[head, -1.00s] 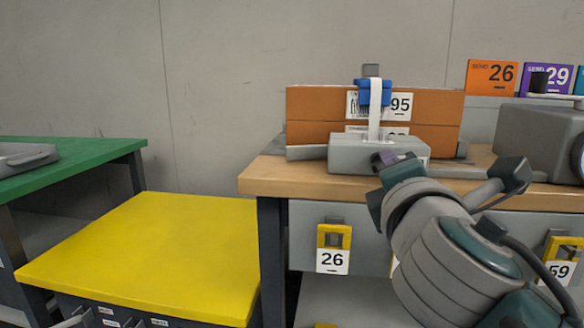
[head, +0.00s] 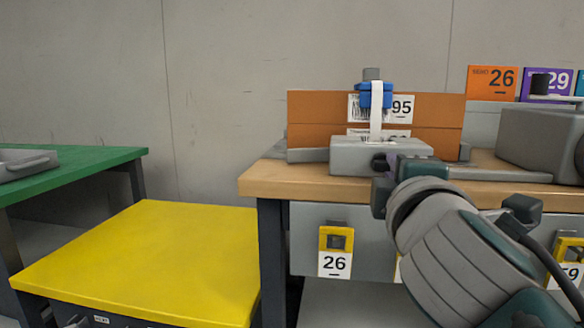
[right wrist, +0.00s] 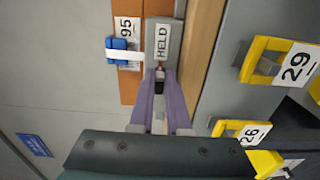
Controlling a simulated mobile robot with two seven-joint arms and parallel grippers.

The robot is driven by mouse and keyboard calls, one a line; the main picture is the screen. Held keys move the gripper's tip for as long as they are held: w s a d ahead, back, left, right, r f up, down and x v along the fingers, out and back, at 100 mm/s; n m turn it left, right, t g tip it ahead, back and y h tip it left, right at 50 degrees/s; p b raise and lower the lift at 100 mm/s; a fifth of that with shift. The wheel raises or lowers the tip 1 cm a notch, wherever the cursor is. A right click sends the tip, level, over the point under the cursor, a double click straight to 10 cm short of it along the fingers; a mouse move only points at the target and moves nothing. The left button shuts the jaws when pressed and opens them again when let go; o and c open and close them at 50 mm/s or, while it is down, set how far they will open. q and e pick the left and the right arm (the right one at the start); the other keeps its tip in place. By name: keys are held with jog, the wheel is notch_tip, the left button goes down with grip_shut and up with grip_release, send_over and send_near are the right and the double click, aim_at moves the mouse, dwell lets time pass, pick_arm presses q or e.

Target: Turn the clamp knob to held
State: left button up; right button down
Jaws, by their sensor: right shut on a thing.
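The clamp (head: 372,151) is a grey block on the wooden bench, with a white upright strip and a blue head (head: 376,95) in front of a brown box (head: 320,115). In the right wrist view the clamp's grey face (right wrist: 168,28) carries a label reading HELD. My right gripper (head: 384,168) is at the front of the clamp. In the right wrist view its purple fingers (right wrist: 159,84) are shut on the small dark clamp knob (right wrist: 159,87), which they mostly hide. The knob's exact angle cannot be told. My left gripper is not in view.
A grey machine (head: 540,142) stands right of the clamp. Orange (head: 492,82) and purple (head: 546,84) number signs are behind. A yellow-topped cabinet (head: 150,255) and a green table (head: 75,172) are to the left. Yellow tags (head: 336,240) hang on the bench front.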

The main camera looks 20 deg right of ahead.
jog(key=c, duration=0.9)
grip_release()
